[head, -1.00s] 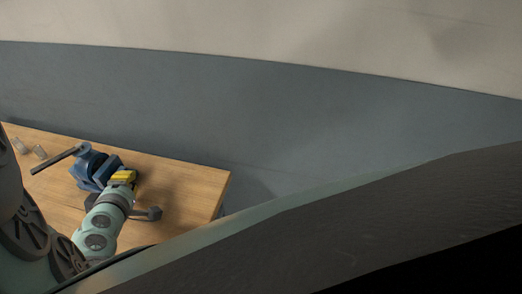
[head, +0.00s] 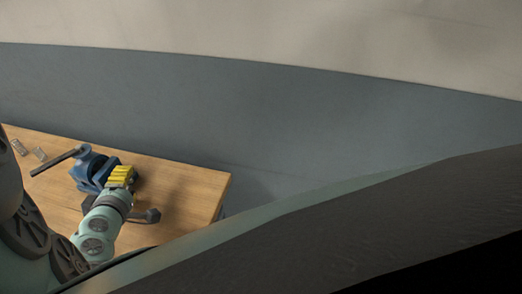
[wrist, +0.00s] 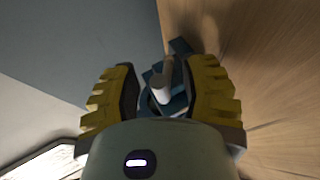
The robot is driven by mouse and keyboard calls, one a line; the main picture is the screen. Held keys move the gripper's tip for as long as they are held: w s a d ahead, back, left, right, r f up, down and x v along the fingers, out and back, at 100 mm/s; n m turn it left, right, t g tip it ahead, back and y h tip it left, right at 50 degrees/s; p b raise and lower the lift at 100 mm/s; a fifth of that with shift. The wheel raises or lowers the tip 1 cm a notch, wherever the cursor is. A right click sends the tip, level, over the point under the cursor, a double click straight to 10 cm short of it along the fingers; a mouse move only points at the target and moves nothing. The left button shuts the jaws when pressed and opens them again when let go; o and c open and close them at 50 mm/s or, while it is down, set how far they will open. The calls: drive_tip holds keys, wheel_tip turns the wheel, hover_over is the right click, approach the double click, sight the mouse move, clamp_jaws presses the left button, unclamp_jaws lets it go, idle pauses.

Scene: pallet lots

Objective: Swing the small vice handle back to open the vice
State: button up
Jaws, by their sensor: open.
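The blue vice (head: 92,167) stands on the wooden table at the left of the head view. Its dark bar handle (head: 56,161) sticks out on the far left side, away from my gripper. My gripper (head: 121,176), with yellow ridged fingers, is close beside the vice on its right. In the wrist view my gripper (wrist: 161,88) is open, with its fingers apart. Between them in that view show blue vice parts (wrist: 179,104) and a pale round rod end (wrist: 162,89). I cannot tell whether a finger touches the vice. My gripper hides part of it.
The wooden table (head: 185,185) is bare to the right of the vice. Small glassy or metal pieces (head: 39,154) lie near its far left edge. A grey and beige wall (head: 250,110) rises behind the table.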

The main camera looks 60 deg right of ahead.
drive_tip(key=shift+v, duration=3.35)
